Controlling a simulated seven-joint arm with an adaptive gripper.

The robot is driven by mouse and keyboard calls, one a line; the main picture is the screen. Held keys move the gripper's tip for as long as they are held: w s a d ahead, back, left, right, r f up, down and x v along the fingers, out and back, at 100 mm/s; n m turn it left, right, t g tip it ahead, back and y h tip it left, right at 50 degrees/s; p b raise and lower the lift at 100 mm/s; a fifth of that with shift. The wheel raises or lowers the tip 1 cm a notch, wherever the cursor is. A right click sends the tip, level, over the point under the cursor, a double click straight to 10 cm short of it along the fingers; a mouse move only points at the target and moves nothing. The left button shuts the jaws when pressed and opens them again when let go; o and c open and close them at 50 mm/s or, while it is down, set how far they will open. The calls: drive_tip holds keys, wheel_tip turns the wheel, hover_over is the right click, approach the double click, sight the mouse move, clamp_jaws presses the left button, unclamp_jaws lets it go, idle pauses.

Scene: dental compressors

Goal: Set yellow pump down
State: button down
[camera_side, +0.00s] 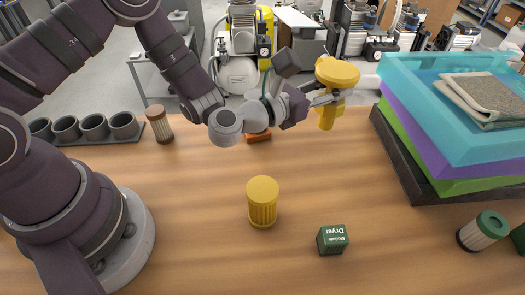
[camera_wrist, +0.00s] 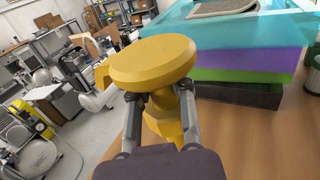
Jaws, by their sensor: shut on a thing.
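The yellow pump (camera_side: 337,73) has a wide round top and a narrower lower body. My gripper (camera_side: 322,97) is shut on its body and holds it upright, near the far edge of the table. In the wrist view the pump (camera_wrist: 152,62) fills the middle, with one finger on each side of its body below the round top. Whether its bottom touches the table (camera_side: 190,215) is hard to tell; it appears raised above it.
A yellow ribbed cylinder (camera_side: 262,203) and a green dryer module cube (camera_side: 332,240) stand on the table. Stacked coloured trays (camera_side: 440,165) with a grey cloth (camera_side: 485,93) are right of the pump. A filter (camera_side: 482,231), brown cylinder (camera_side: 159,125) and cup holder (camera_side: 95,130) stand elsewhere.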

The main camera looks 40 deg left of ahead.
drive_tip(key=shift+r, duration=0.3)
drive_tip(key=shift+d+h, duration=0.15)
drive_tip(key=shift+h, duration=0.15)
drive_tip(key=shift+s+d+f+m+g+h, duration=0.35)
drive_tip(key=shift+s+d+m+g+h, duration=0.1)
drive_tip(key=shift+m+h, duration=0.15)
drive_tip(key=s+d+f+m+g+h, duration=0.1)
drive_tip(key=s+d+m+g+h, duration=0.1)
drive_tip(key=s+m+g+h, duration=0.35)
drive_tip(key=s+d+f+m+g+h, duration=0.1)
drive_tip(key=s+d+m+g+h, duration=0.25)
drive_tip(key=s, duration=0.25)
drive_tip(key=s+a+r+m+g, duration=0.1)
drive_tip(key=s+a+m+g, duration=0.1)
drive_tip(key=s+m+g, duration=0.4)
drive_tip(key=s+a+m+g, duration=0.3)
drive_tip(key=s+g, duration=0.5)
drive_tip(key=s, duration=0.3)
wheel_tip(320, 180, down, 8)
drive_tip(key=shift+s+r, duration=0.1)
drive_tip(key=shift+r, duration=0.05)
